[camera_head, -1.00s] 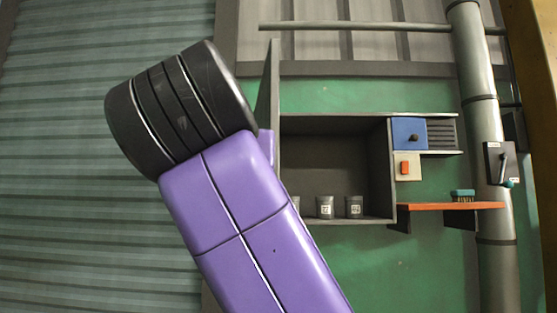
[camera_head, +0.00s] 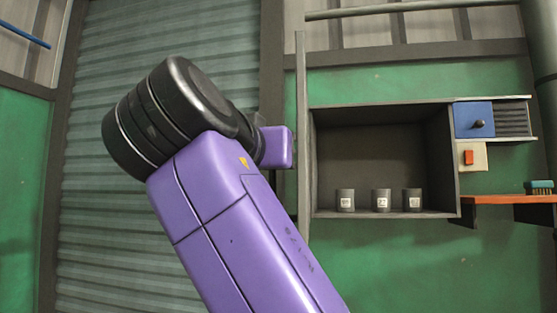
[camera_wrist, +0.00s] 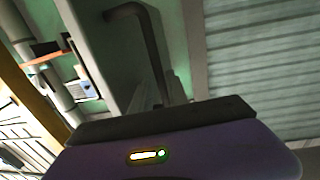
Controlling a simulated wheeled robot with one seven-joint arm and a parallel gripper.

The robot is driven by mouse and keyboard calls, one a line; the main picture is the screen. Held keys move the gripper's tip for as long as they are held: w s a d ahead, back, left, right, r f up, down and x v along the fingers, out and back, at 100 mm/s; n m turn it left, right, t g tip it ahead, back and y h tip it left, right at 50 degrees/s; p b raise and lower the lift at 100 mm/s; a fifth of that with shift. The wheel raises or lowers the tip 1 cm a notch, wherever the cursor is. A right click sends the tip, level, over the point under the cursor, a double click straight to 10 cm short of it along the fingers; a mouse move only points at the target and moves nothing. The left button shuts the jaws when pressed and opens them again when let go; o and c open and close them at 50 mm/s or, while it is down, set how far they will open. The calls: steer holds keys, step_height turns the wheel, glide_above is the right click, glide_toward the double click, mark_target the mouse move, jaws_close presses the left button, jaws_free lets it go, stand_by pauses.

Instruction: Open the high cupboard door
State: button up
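The high cupboard (camera_head: 385,150) stands open in the head view, its dark inside showing. Its door (camera_head: 302,150) is swung out and seen nearly edge-on at the cupboard's left side. In the wrist view a dark bent handle (camera_wrist: 150,40) runs down a grey-green panel that looks like the door. My gripper (camera_wrist: 160,92) has its two grey fingertips on either side of the handle's lower end. Whether they press on it is unclear. In the head view my purple and black arm is left of the door, and the fingers are hidden.
Three grey canisters (camera_head: 381,200) stand on the cupboard floor. To its right are a blue drawer box (camera_head: 474,120), a switch plate (camera_head: 470,157) and an orange shelf (camera_head: 505,199) with a brush (camera_head: 539,187). A ribbed shutter (camera_head: 100,230) fills the left.

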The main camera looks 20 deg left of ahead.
steer(key=s+b, duration=0.3)
steer(key=s, duration=0.5)
steer(key=shift+d, duration=0.2)
stand_by(0.4)
